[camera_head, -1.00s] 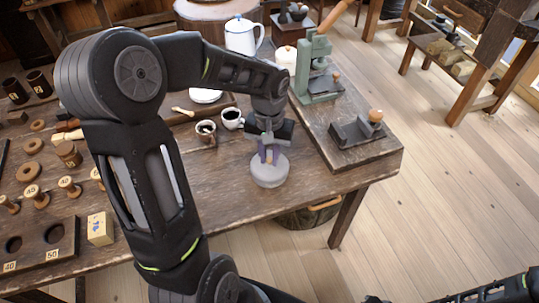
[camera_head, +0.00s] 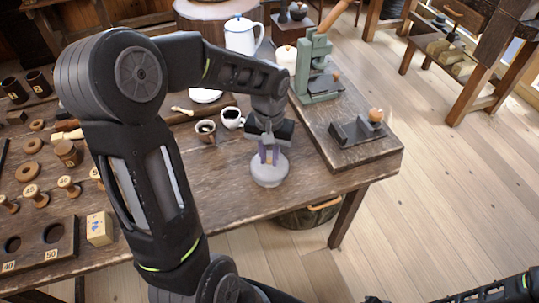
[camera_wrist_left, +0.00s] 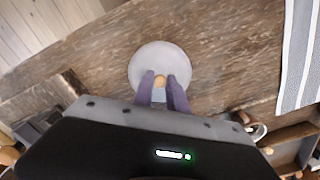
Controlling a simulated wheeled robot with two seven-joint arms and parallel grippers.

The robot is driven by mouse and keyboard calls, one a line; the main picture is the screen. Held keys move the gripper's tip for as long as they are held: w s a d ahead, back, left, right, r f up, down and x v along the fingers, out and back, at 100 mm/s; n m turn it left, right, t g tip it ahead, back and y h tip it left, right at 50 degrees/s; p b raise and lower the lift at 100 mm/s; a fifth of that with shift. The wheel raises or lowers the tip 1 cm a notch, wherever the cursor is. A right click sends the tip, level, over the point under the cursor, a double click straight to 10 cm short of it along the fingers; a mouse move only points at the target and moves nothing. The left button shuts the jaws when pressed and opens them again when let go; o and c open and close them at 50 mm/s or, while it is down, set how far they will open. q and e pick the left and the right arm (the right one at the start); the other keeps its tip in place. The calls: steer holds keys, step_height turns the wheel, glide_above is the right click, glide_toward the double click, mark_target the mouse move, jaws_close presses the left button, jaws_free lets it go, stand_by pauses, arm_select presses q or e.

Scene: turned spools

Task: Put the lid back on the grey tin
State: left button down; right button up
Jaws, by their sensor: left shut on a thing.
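The grey tin (camera_head: 270,182) stands upright on the wooden table near its front edge. Its round grey lid (camera_wrist_left: 160,57) has a small wooden knob (camera_wrist_left: 159,82) in the middle. My left gripper (camera_head: 268,158) points down over the tin, and its purple fingers are shut on the lid's knob. The lid is over the tin, lined up with it as far as I can see. I cannot tell whether it is fully seated. In the left wrist view the lid hides the tin. My right gripper is not in view.
Two cups, one brown (camera_head: 206,130) and one white (camera_head: 232,118), stand left of and behind the tin. A board (camera_head: 345,132) with a green press (camera_head: 318,70) lies to the right. Spools and a small box (camera_head: 99,229) are at the left. Table right of the tin is bare.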

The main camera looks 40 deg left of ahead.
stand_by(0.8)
arm_select(q)
steer(key=c, duration=1.2)
jaws_free()
steer(key=shift+c, duration=0.2)
steer(key=shift+o, duration=0.4)
steer(key=o, duration=0.4)
steer(key=shift+r+p, duration=2.6)
steer(key=shift+r, duration=0.9)
steer(key=shift+c, duration=0.2)
jaws_close()
